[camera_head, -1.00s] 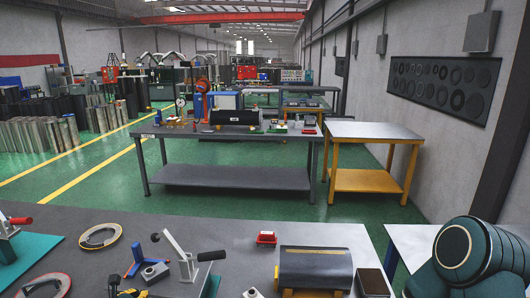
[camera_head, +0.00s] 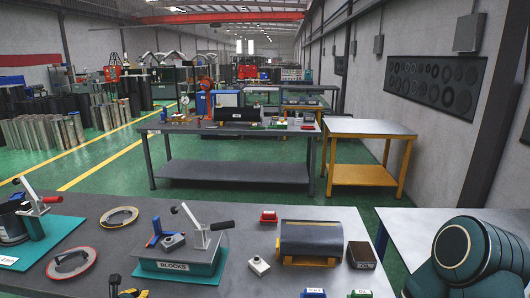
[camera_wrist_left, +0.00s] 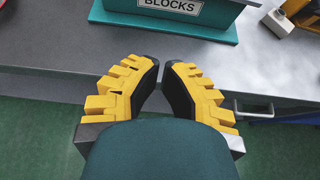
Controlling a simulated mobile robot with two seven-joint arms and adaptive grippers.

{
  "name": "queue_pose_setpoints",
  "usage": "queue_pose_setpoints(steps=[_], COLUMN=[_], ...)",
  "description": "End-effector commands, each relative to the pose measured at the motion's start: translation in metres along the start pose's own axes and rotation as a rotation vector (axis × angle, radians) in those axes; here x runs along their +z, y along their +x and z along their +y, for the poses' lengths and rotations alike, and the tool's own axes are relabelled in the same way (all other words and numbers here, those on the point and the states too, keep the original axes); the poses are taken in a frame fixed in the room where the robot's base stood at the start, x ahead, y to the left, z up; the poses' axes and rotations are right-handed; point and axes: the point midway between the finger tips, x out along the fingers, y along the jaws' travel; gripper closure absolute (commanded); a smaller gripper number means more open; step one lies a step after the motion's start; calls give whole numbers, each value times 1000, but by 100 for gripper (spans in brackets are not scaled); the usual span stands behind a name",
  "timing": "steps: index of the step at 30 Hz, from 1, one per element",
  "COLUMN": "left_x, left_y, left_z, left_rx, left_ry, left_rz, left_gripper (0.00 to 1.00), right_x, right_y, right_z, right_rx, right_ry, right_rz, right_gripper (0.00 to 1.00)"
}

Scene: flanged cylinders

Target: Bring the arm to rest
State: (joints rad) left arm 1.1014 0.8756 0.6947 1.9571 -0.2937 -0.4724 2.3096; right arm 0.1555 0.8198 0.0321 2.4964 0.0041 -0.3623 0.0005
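My left gripper (camera_head: 127,292) shows at the bottom edge of the head view, in front of the near table. In the left wrist view its two yellow-and-black fingers (camera_wrist_left: 161,65) lean toward each other with a narrow gap at the tips. Nothing shows between them, and I cannot tell if they are fully shut. The teal box labelled BLOCKS (camera_wrist_left: 205,10) lies beyond the fingertips, apart from them. My right gripper is out of view; only a dark teal part of my arm shows at the lower right of the head view.
The near table (camera_head: 210,285) holds the BLOCKS box (camera_head: 205,263), a dark half-round cylinder block (camera_head: 310,238), a dark box (camera_head: 361,255), two rings and a clamp on a teal plate (camera_head: 50,240). A second workbench (camera_head: 235,172) stands behind, with green floor between.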

Motion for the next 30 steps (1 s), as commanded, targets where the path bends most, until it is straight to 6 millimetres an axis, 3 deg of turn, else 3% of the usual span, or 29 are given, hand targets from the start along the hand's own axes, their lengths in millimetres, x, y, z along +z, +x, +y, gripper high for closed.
queue_pose_setpoints(steps=[1, 9, 18, 24, 30], left_x=[-10, -66, -153, -210, -250], left_y=[6, 10, -23, -62, -98], left_z=[-26, -125, -235, -278, -295], left_rx=[-45, -254, -609, -874, -1096], left_ry=[90, 607, 1382, 1895, 2285], left_rz=[23, 110, 100, -2, -147], left_gripper=[100, 100, 100, 100, 100], right_x=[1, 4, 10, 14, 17], right_y=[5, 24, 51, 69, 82], right_z=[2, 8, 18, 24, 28], right_rx=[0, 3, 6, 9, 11], right_ry=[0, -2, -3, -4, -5], right_rz=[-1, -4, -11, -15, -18], right_gripper=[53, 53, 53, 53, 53])
